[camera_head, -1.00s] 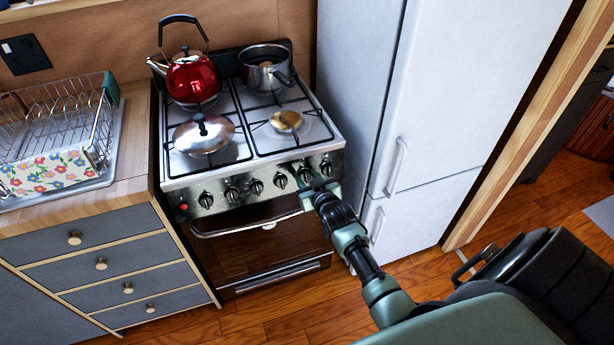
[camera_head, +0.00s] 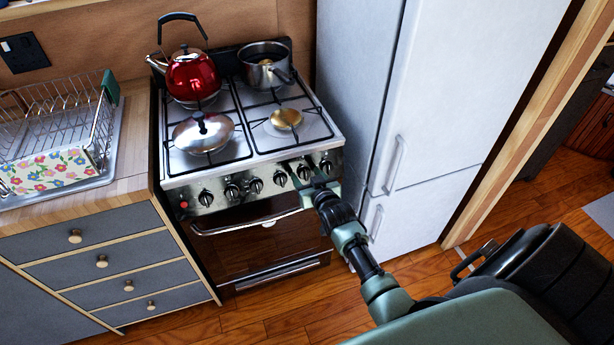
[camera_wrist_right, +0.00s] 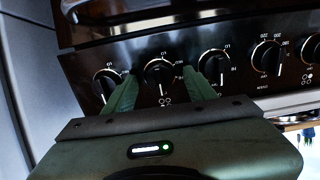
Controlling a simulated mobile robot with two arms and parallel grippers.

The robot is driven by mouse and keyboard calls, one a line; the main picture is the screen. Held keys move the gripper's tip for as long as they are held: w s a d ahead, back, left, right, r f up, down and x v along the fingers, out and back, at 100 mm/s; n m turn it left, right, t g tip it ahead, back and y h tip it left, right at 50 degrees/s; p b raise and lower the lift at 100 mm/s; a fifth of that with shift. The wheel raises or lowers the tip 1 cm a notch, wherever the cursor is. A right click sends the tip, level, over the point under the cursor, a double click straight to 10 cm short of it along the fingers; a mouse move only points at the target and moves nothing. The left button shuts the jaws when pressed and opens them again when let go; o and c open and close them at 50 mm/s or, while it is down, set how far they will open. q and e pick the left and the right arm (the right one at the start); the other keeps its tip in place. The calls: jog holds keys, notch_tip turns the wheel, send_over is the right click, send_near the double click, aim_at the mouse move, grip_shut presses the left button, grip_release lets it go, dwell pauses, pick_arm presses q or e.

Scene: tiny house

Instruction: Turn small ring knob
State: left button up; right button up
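The stove's front panel (camera_head: 220,195) carries a row of black knobs. In the head view my right gripper (camera_head: 303,172) is at the second knob from the right, partly covering it. In the right wrist view, which looks upside down, my right gripper (camera_wrist_right: 160,80) is open. Its two green fingers stand on either side of a black knob (camera_wrist_right: 160,74) with a burner-dot mark by it. The fingers are apart; I cannot tell whether they touch the knob. A similar knob (camera_wrist_right: 107,84) is to the left and another (camera_wrist_right: 215,67) to the right. My left gripper is not in view.
A pan with a lid (camera_head: 203,133), a red kettle (camera_head: 192,76) and a steel pot (camera_head: 266,66) stand on the hob. The oven handle (camera_head: 245,226) runs below the knobs. The fridge (camera_head: 375,100) stands close to the right. A dish rack (camera_head: 60,120) is on the left counter.

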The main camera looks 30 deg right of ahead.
jog(key=v, duration=0.7)
jog(key=shift+s+r, duration=0.15)
jog(key=shift+s, duration=0.25)
jog(key=shift+a, duration=0.1)
jog(key=s+a+f+n+g+y, duration=0.1)
jog(key=s+a+f+g, duration=0.15)
jog(key=s+f, duration=0.45)
jog(key=s+a+f+n+g+y, duration=0.1)
jog(key=s+a+f+g, duration=0.2)
jog(key=f, duration=0.9)
jog(key=s+a+f+n+g+y, duration=0.1)
jog(key=s+a+f, duration=0.35)
jog(key=f, duration=0.45)
jog(key=s+f+g, duration=0.2)
jog(key=s+f, duration=0.2)
jog(key=s, duration=0.6)
jog(key=s+a+f+n+g, duration=0.1)
jog(key=s+f, duration=0.4)
jog(key=s, duration=0.5)
jog(key=s+a+f+n+g, duration=0.1)
jog(key=s+f+g, duration=0.2)
jog(key=s, duration=0.8)
notch_tip(320, 180, down, 2)
jog(key=shift+f, duration=0.1)
